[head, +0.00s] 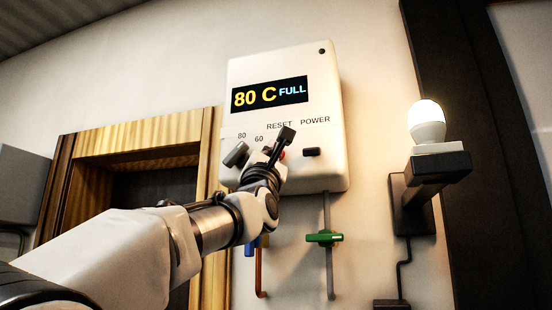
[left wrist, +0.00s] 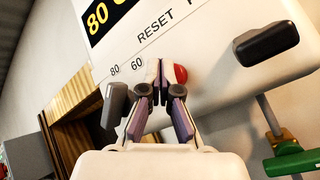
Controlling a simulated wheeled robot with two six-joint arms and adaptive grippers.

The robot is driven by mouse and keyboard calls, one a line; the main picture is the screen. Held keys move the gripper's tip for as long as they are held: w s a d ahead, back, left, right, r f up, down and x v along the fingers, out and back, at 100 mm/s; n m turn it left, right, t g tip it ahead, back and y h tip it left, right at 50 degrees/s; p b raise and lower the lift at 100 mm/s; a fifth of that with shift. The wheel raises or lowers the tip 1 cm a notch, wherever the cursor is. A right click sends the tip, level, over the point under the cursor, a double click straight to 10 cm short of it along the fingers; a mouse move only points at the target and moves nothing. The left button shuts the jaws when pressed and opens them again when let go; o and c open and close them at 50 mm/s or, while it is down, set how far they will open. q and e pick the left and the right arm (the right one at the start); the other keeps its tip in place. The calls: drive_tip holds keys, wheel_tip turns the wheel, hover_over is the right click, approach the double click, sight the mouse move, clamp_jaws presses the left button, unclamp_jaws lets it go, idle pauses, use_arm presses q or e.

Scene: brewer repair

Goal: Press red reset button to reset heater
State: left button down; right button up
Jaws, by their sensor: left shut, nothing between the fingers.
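The white wall heater (head: 322,133) has a dark display (head: 270,93) reading "80 C FULL". Its front carries the labels RESET and POWER and the marks 80 and 60. The red reset button (left wrist: 180,74) shows in the left wrist view just right of my left fingertips. In the head view it is mostly hidden behind my gripper. My left gripper (head: 284,140) is shut and empty, its tips in front of the panel below RESET. In the left wrist view the left gripper (left wrist: 159,72) seems very close to the button; I cannot tell whether they touch. My right gripper is not in view.
A dark knob (head: 236,155) sits left of my gripper and a black power switch (head: 311,152) right of it. A green valve (head: 324,237) is on the pipe below. A lit bulb (head: 427,122) stands on a wall bracket at right.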

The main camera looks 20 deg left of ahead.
use_arm(q)
drive_tip(key=shift+s, duration=0.3)
drive_tip(key=s+b, duration=0.4)
drive_tip(key=s, duration=0.1)
drive_tip(key=shift+a, duration=0.1)
idle(0.4)
idle(0.5)
